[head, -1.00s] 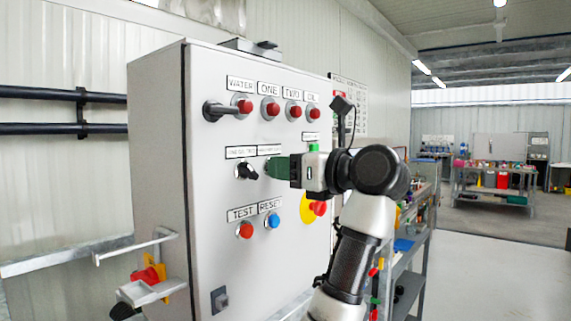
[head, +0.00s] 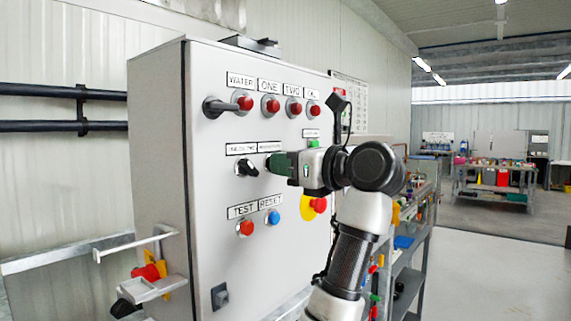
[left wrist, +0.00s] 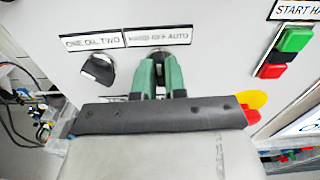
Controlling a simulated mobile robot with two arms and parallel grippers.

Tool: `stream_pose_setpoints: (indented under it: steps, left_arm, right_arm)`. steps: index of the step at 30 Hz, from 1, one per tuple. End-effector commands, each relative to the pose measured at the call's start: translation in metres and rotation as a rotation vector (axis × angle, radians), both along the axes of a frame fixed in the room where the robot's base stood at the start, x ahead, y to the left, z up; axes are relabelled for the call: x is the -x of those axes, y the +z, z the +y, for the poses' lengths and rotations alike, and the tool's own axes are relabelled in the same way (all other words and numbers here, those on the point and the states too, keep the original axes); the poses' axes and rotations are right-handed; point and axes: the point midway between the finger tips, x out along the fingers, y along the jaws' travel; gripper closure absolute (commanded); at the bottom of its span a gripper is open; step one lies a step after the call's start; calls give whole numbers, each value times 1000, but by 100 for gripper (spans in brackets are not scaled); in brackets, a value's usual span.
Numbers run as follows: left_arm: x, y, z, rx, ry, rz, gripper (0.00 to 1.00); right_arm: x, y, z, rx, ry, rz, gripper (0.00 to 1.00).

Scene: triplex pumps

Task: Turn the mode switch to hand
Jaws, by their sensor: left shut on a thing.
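The mode switch is on the grey cabinet's front, under the label HAND OFF AUTO (left wrist: 157,37). My left gripper (head: 274,163) has its green fingers at this spot, shut on the switch, and they hide nearly all of it. In the left wrist view the two fingers (left wrist: 159,66) stand close side by side just below the label. The switch's pointing direction cannot be read. My right gripper is not in view.
A black selector (head: 246,168) under ONE OIL TWO sits just left of the fingers. The TEST (head: 245,228) and RESET (head: 272,217) buttons are below. A red emergency button (head: 318,205) on yellow and a green-and-red start button (left wrist: 284,50) are close on the right.

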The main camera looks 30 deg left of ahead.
Motion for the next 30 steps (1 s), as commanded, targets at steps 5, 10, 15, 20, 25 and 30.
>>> stream_pose_setpoints:
  steps: [5, 10, 15, 20, 25, 30]
  left_arm:
    - [0, -1, -1, 9, -3, -92, 100]
    - [0, -1, -1, 19, -4, -226, 100]
    - [1, -1, -1, 30, -3, -373, 100]
    - [1, -1, -1, 39, -3, -499, 100]
    - [2, -1, 0, 48, -2, -610, 100]
    - [2, -1, 0, 55, -2, -688, 100]
  right_arm:
    - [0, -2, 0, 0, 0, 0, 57]
    - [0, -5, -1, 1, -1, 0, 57]
    - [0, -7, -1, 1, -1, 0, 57]
    - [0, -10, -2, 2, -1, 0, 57]
    - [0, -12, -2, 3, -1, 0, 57]
    - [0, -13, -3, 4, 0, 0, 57]
